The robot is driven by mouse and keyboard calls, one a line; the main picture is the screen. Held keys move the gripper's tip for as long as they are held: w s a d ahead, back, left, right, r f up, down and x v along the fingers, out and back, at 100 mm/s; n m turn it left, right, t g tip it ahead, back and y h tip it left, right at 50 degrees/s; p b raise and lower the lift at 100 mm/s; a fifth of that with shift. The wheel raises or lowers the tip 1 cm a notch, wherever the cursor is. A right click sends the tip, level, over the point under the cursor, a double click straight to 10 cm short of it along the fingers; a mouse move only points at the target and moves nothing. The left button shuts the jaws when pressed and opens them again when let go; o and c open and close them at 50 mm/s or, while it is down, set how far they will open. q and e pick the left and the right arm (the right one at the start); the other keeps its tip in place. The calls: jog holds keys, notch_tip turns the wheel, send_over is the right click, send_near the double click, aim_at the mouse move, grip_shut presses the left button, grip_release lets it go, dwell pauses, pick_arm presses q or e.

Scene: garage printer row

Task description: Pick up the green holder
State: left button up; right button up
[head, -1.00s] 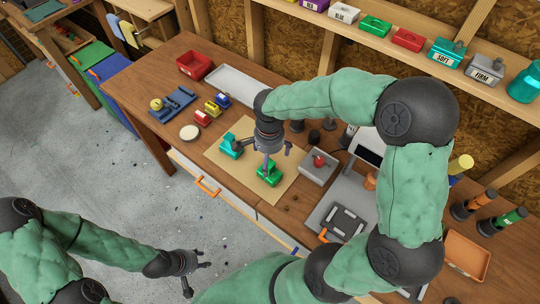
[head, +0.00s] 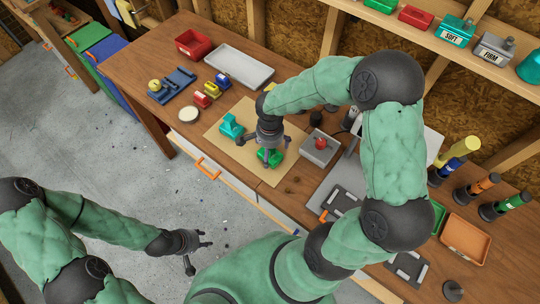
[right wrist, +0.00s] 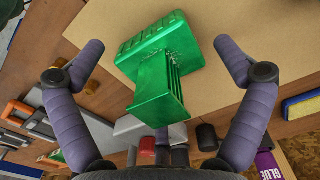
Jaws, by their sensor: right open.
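The green holder (head: 268,157) stands on the tan mat (head: 222,143) on the wooden bench. In the right wrist view the green holder (right wrist: 162,68) lies between the two spread fingers, with a gap on either side. My right gripper (head: 267,155) is open, just above the holder and partly covering it in the head view; in the right wrist view its fingers (right wrist: 160,65) touch nothing. My left gripper (head: 200,252) hangs over the floor, away from the bench; its jaw state is unclear.
A teal holder (head: 231,127) stands close left on the mat. A grey box with a red item (head: 320,146) is close right. A white tray (head: 235,66), red bin (head: 193,42) and small coloured blocks (head: 212,90) lie behind. The bench front edge is near.

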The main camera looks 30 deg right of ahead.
jog(key=shift+f, duration=0.65)
jog(key=shift+c, duration=0.3)
jog(key=c, duration=1.4)
